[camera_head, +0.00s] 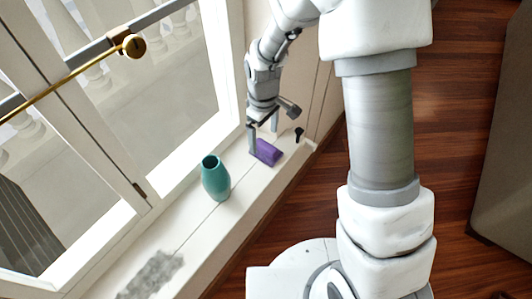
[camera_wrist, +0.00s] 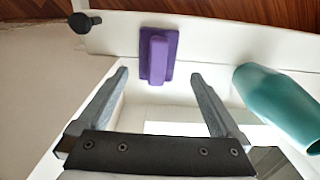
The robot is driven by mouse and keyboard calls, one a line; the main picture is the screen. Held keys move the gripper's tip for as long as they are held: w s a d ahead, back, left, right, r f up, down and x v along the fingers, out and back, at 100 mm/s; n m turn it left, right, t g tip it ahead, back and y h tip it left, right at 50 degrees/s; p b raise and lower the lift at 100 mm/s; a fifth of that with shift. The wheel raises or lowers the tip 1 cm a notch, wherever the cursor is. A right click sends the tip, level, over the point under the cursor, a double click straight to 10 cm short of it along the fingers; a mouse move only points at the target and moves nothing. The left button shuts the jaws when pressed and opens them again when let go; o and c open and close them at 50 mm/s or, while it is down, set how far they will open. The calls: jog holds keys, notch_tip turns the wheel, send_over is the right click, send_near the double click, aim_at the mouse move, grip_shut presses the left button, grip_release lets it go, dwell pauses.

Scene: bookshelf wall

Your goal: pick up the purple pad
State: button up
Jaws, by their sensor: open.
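The purple pad (camera_head: 267,152) lies on the white sill, at the end near the wall corner. In the wrist view the purple pad (camera_wrist: 158,56) is a flat rectangle with a raised bar along its middle. It shows beyond the fingertips, roughly centred between them. My gripper (camera_head: 263,142) is above the sill close to the pad, pointing down. In the wrist view my gripper (camera_wrist: 158,73) has its two grey fingers wide apart with nothing between them. In the head view a finger partly covers the pad's left end.
A teal vase (camera_head: 215,178) stands on the sill left of the pad; it also shows at the right of the wrist view (camera_wrist: 278,103). A small dark knob (camera_head: 299,132) is just beyond the pad. A grey patch (camera_head: 152,275) lies farther along the sill. A window (camera_head: 150,90) borders the sill.

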aim_at(266, 145)
jog(key=f, duration=0.2)
jog(key=f+b, duration=0.1)
jog(key=f, duration=0.1)
jog(key=f+b, duration=0.1)
jog(key=shift+d+f, duration=0.3)
jog(key=shift+f, duration=0.1)
jog(key=c, duration=1.3)
jog(key=shift+o, duration=0.2)
jog(key=shift+r, duration=0.1)
jog(key=shift+r, duration=0.1)
notch_tip(266, 145, up, 4)
jog(key=shift+r+p, duration=0.25)
jog(key=shift+p, duration=0.7)
jog(key=s+d+r+p, duration=0.3)
jog(key=s+d+r, duration=0.3)
jog(key=d, duration=0.3)
jog(key=shift+s, duration=0.55)
jog(key=shift+d+r, duration=0.1)
